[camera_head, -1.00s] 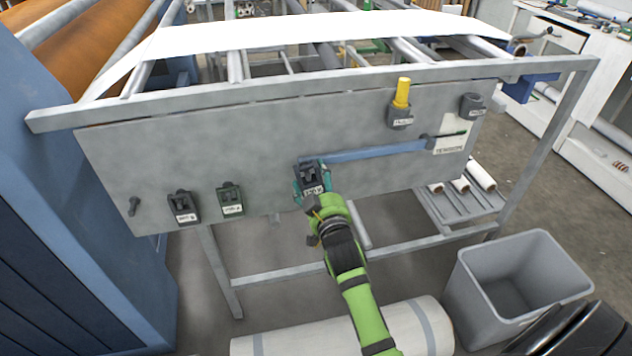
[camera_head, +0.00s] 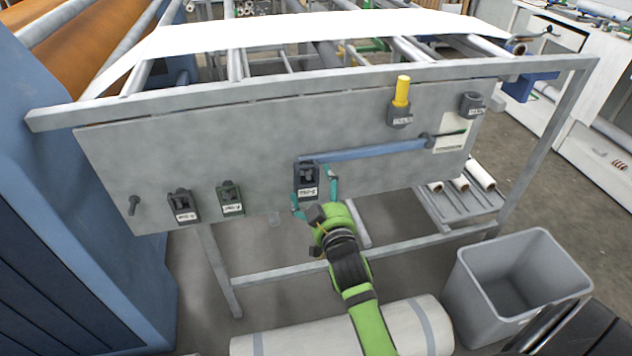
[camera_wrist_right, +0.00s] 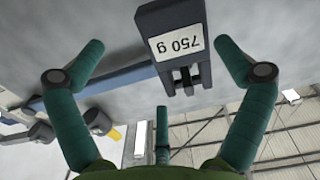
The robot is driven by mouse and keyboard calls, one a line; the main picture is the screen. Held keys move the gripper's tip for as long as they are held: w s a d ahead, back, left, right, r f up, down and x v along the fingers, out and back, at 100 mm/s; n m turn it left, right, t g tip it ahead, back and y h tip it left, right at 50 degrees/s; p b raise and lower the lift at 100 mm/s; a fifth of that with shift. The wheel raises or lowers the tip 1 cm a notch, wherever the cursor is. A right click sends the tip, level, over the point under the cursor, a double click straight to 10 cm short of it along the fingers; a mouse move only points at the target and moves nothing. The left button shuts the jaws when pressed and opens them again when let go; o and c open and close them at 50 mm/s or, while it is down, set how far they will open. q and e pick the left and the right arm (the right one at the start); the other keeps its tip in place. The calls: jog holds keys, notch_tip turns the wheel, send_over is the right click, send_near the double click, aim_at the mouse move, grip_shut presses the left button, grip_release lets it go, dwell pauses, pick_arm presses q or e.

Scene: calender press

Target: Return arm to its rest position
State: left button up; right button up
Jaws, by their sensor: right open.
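My right gripper (camera_head: 314,193) is green with teal fingers and is in front of the grey panel (camera_head: 260,140). My left gripper is not in view.
Two more labelled blocks, a dark one (camera_head: 182,206) and a green one (camera_head: 230,199), sit left on the panel. A blue bar (camera_head: 375,152) and a yellow-topped holder (camera_head: 401,95) are right.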

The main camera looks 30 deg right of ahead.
jog(key=v, duration=0.4)
jog(key=s+a+f+n+g+y, duration=0.1)
jog(key=s+a+f+g+y, duration=0.15)
jog(key=f, duration=0.75)
jog(key=s+a+f+n+g+y, duration=0.15)
jog(key=a+f, duration=0.25)
jog(key=f, duration=0.7)
jog(key=s+a+f+g, duration=0.1)
jog(key=s+f+g, duration=0.1)
jog(key=s+f, duration=0.35)
jog(key=s+a+f+g, duration=0.1)
jog(key=s+f+g, duration=0.15)
jog(key=f, duration=0.65)
jog(key=s+d+f+g, duration=0.1)
jog(key=s+f, duration=0.4)
jog(key=s, duration=0.5)
jog(key=s+d+f+g, duration=0.1)
jog(key=s+f+g, duration=0.3)
jog(key=s, duration=0.6)
jog(key=s+d+f+g, duration=0.1)
jog(key=s+f+g, duration=0.1)
jog(key=s+f, duration=0.5)
jog(key=s, duration=0.4)
jog(key=shift+d+g, duration=0.35)
jog(key=shift+s+f, duration=0.1)
